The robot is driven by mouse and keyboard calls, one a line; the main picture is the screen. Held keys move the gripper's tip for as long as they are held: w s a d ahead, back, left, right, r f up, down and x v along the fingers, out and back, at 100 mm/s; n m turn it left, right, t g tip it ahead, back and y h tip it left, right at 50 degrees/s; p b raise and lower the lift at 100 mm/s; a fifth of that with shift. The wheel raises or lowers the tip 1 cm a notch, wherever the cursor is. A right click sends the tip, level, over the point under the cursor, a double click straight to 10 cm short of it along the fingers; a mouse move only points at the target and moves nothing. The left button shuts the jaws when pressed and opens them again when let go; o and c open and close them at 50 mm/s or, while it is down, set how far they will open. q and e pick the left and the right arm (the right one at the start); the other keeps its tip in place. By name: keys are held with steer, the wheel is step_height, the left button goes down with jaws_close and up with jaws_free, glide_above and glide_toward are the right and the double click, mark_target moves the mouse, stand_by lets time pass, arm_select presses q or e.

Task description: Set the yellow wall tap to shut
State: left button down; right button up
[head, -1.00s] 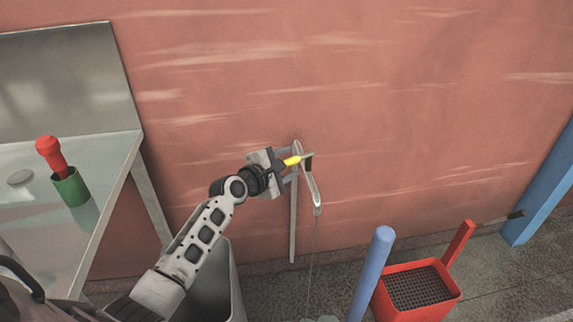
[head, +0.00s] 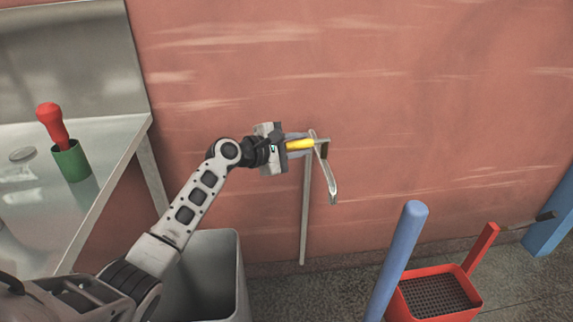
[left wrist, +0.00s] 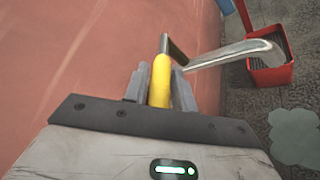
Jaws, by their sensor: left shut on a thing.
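The yellow tap handle (head: 299,145) is part of the wall tap, whose bent silver spout (head: 330,178) hangs down in front of the red wall. A thin grey pipe (head: 306,215) runs down the wall below it. My left gripper (head: 304,142) is shut on the yellow handle, coming from the left. In the left wrist view the handle (left wrist: 160,82) lies between the two grey fingers, and the spout (left wrist: 235,54) extends to the right. No water stream shows below the spout now. My right gripper is not in view.
A steel table (head: 110,150) with a red-topped tool (head: 51,122) in a green cup (head: 70,161) stands left. A grey bin (head: 222,260) is below my arm. A blue post (head: 397,258) and a red basket (head: 440,308) are right. A pale patch (left wrist: 295,135) shows on the floor.

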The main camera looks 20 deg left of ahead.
arm_select(q)
steer(key=shift+w+a+f+m+g+h+b, duration=0.25)
steer(key=shift+w+f+m+g+h+b, duration=0.2)
steer(key=shift+m+h+b, duration=0.55)
steer(key=shift+r+g+b, duration=0.2)
steer(key=shift+g+b, duration=0.05)
steer(key=shift+b, duration=0.25)
steer(key=shift+r, duration=0.2)
steer(key=c, duration=1.1)
jaws_free()
steer(key=shift+a, duration=0.1)
